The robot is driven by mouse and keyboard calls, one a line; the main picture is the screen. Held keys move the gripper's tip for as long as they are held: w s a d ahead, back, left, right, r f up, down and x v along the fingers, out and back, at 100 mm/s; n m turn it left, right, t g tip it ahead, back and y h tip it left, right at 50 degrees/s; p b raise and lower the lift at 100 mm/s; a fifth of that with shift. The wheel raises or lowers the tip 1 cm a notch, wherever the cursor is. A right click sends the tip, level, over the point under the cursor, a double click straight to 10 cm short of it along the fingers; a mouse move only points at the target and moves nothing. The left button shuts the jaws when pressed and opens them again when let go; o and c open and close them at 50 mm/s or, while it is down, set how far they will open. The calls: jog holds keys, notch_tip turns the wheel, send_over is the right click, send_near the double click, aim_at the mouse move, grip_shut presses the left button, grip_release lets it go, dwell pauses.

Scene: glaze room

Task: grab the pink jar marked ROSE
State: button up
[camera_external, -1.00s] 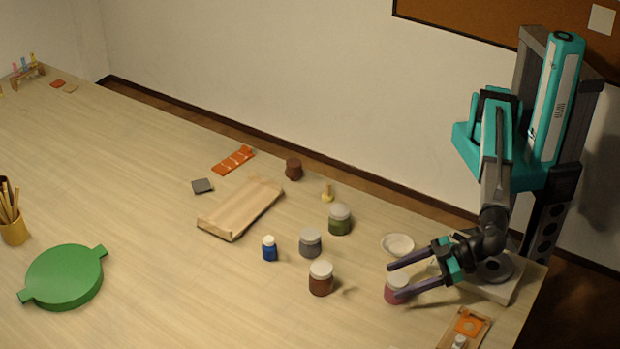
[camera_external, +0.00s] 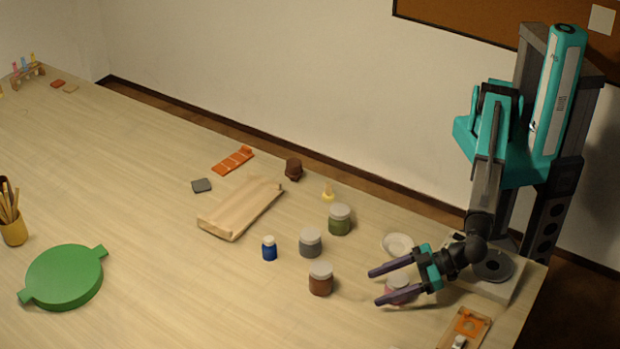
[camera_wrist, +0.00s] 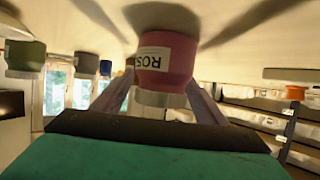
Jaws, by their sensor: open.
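The pink jar (camera_external: 396,284) stands upright on the table at the right in the external view, with a pale lid. In the wrist view the jar (camera_wrist: 167,60) fills the upper middle; the picture is upside down, and part of the ROSE label reads on its side. My gripper (camera_external: 374,287) is open, with one finger on each side of the jar. The fingertips reach past the jar to the left. In the external view the nearer finger hides part of the jar's lower body. I cannot tell whether either finger touches it.
A rust-brown jar (camera_external: 320,279), a grey jar (camera_external: 311,242) and a green jar (camera_external: 339,219) stand left of and behind my gripper. A white dish (camera_external: 397,245) is close behind it.

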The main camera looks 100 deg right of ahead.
jog(key=shift+c, duration=0.3)
jog(key=c, duration=1.3)
jog(key=shift+o, duration=0.2)
jog(key=shift+r, duration=0.15)
jog(key=shift+r+b, duration=0.8)
jog(key=shift+r, duration=0.55)
jog(key=shift+s+r, duration=0.1)
jog(key=shift+r, duration=0.15)
jog(key=s+d+r+b, duration=0.1)
jog(key=s+d+b, duration=0.3)
jog(key=s+d, duration=0.7)
jog(key=shift+s+r+b, duration=0.25)
jog(key=shift+b, duration=0.05)
jog(key=shift+a, duration=0.1)
